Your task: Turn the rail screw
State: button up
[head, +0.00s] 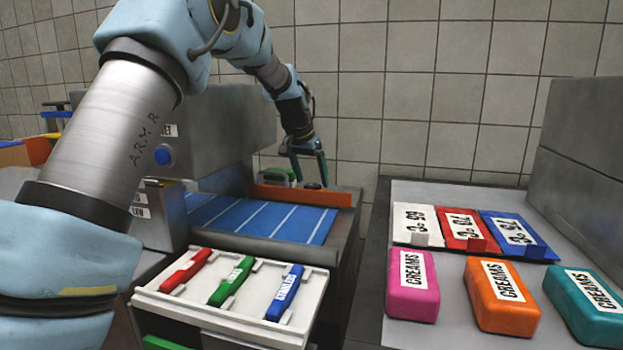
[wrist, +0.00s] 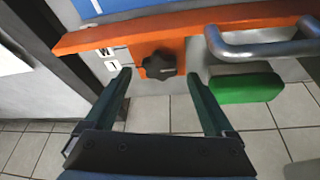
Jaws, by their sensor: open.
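The rail screw is a black lobed knob (wrist: 159,65) on an orange plate below the orange rail (wrist: 200,26) in the wrist view. My gripper (head: 311,178) points down over the knob. In the wrist view my gripper (wrist: 159,76) is open, one finger to each side of the knob, with gaps on both sides. Whether the fingertips reach its depth I cannot tell.
A metal handle (wrist: 262,50) and a green block (wrist: 246,88) sit right of the knob, near my right finger. In the head view, a white tray (head: 200,311) holds red, green and blue pieces. Cream packs (head: 412,285) and coloured cards lie on the right counter.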

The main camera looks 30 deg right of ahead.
jog(key=shift+d+f, duration=0.15)
jog(key=shift+f, duration=0.2)
jog(key=shift+c, duration=0.3)
jog(key=c, duration=1.3)
